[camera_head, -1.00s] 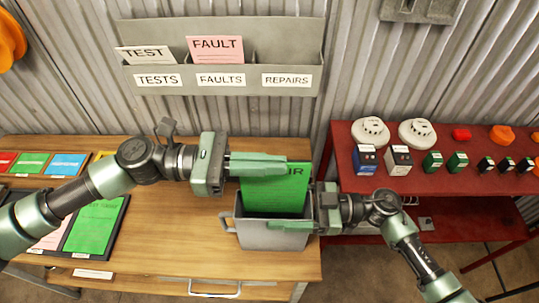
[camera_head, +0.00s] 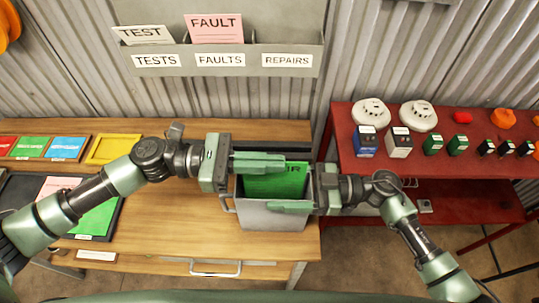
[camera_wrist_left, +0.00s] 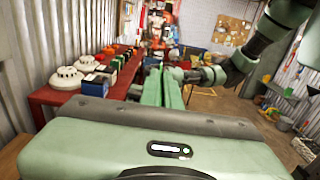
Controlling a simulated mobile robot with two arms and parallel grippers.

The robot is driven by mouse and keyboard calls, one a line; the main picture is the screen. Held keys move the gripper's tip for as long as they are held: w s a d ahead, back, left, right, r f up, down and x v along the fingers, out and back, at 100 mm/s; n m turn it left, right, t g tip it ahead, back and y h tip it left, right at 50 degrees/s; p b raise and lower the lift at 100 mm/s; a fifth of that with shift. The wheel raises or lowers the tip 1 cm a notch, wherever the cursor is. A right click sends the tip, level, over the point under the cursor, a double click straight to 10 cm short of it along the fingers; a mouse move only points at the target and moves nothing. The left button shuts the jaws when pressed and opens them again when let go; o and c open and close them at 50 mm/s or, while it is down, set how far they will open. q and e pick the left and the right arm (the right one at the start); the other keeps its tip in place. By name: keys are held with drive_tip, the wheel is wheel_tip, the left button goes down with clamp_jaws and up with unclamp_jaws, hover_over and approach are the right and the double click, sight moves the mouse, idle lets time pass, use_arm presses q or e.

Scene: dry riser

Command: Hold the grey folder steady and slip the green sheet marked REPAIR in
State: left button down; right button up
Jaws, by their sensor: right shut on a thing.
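The grey folder (camera_head: 268,217), an open-topped box, stands on the wooden table near its right end. The green sheet (camera_head: 275,187) is upright with its lower part inside the folder; only the letters "IR" of its marking show. My left gripper (camera_head: 260,162) is shut on the sheet's upper part, just above the folder; its fingers also show close together in the left wrist view (camera_wrist_left: 162,88). My right gripper (camera_head: 290,207) is shut on the folder's front rim from the right. The sheet's bottom edge is hidden by the folder's front wall.
The wall rack (camera_head: 225,78) holds a TEST card and a pink FAULT card; its REPAIRS slot looks empty. Trays with coloured cards (camera_head: 50,147) lie at the table's left. A red bench (camera_head: 440,170) with detectors and small boxes stands right. The table's front middle is clear.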

use_arm(q)
drive_tip(key=shift+f, duration=0.1)
drive_tip(key=c, duration=1.6)
unclamp_jaws()
drive_tip(key=a, duration=1.2)
use_arm(e)
drive_tip(key=o, duration=1.7)
drive_tip(key=d, duration=1.2)
